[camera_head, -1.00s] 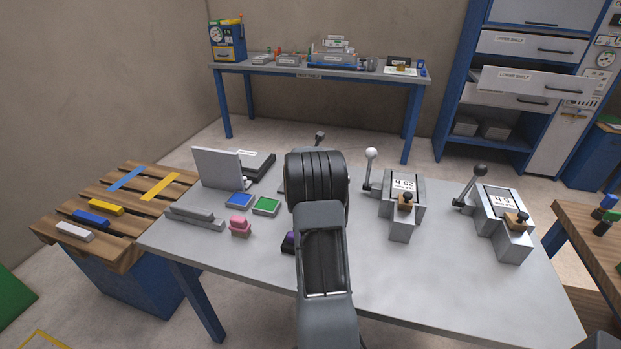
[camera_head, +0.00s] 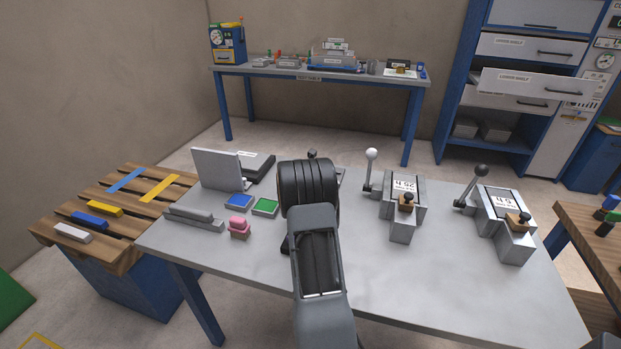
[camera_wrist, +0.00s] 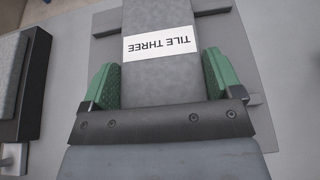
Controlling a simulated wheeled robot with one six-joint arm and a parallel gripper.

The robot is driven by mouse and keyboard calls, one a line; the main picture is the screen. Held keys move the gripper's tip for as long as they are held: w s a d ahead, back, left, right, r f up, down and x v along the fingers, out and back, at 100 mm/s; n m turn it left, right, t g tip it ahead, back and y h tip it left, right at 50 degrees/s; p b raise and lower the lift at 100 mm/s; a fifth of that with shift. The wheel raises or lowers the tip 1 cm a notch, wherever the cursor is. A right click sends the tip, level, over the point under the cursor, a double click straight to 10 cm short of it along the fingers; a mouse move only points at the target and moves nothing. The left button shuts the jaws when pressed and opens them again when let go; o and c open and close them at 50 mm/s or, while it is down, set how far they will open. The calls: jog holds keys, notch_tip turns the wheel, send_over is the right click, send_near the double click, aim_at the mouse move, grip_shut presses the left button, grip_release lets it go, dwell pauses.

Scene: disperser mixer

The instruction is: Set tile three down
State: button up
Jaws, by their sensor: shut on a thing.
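Tile three (camera_wrist: 165,75) is a grey slab with a white "TILE THREE" label, upside down in the wrist view. My gripper (camera_wrist: 160,72) is shut on it, with a green pad at each side edge. A flat grey plate (camera_wrist: 240,75) with a raised bar lies under or behind the tile; whether they touch, I cannot tell. In the head view my arm hides the gripper and the tile over the grey table (camera_head: 400,285).
Left of my arm are a pink stamp-like item (camera_head: 239,229), blue (camera_head: 239,200) and green (camera_head: 265,207) pads and an upright grey panel (camera_head: 217,169). Two lever devices (camera_head: 403,195) (camera_head: 497,217) stand to the right. The table's front right is clear.

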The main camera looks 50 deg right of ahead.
jog(key=shift+f, duration=0.1)
jog(key=o, duration=1.1)
jog(key=shift+c, duration=0.2)
